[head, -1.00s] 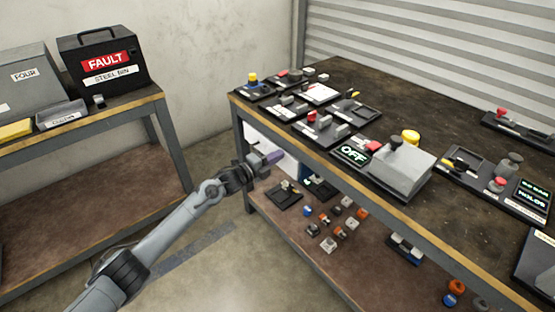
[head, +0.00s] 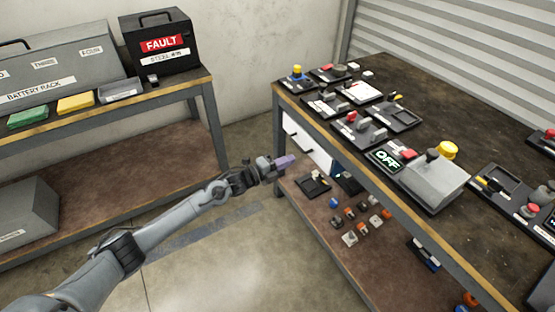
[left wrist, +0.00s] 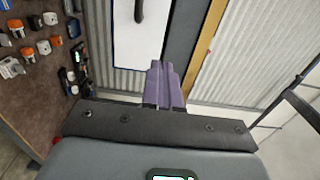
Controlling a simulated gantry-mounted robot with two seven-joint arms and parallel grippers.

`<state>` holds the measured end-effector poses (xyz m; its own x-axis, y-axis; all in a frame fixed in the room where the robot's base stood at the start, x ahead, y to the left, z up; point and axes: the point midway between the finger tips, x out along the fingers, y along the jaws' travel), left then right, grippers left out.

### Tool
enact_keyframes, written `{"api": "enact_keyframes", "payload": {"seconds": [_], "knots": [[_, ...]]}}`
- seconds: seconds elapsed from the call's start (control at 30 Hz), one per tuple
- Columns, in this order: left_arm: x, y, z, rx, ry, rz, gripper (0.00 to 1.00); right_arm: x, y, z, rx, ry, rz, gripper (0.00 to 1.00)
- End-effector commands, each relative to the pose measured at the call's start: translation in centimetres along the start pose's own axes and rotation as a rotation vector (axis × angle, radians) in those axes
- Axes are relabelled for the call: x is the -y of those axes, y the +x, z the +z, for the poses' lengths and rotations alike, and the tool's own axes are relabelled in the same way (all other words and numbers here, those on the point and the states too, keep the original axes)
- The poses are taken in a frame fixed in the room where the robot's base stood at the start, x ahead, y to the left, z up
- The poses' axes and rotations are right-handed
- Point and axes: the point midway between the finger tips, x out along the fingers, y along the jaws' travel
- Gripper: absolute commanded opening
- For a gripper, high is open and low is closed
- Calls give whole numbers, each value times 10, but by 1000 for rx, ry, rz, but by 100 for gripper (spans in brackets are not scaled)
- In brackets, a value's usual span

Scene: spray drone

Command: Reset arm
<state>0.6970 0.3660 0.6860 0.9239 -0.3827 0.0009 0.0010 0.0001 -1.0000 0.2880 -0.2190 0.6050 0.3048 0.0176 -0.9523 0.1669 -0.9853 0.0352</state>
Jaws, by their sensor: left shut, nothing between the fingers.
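My left arm (head: 170,222) reaches in from the lower left in the head view. My right gripper is in neither view.
The right workbench (head: 455,105) carries several device panels and a grey box with an OFF display (head: 384,160). Its lower shelf (head: 310,222) holds small parts. The left bench (head: 110,118) carries a FAULT bin (head: 165,48) and a battery rack (head: 60,80). Floor between is clear.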

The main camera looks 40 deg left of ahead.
Motion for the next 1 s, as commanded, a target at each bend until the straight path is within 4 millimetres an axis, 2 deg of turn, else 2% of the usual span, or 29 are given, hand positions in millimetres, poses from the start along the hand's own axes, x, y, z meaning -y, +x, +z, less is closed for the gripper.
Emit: {"api": "enact_keyframes", "payload": {"seconds": [0.1,0.37,0.47,0.57,0.67,0.77,0.8,0.87,0.9,1.0], "knots": [[2,-17,0,0,0,2,0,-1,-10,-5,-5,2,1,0],[0,-33,-1,-1,-2,3,0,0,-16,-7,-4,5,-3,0],[-8,-41,-5,-1,-14,24,0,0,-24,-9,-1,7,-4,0],[-27,-54,-22,-6,-54,64,0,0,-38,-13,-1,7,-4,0],[-46,-74,-59,-18,-132,102,0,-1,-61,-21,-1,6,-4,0],[-45,-91,-119,-46,-234,105,0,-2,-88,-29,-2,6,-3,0],[-39,-99,-144,-45,-281,111,0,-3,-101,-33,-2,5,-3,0],[-26,-111,-183,-24,-366,137,0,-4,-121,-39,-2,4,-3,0],[-14,-119,-207,6,-435,164,0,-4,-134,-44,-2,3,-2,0],[17,-144,-251,121,-628,262,0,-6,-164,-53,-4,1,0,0]]}}
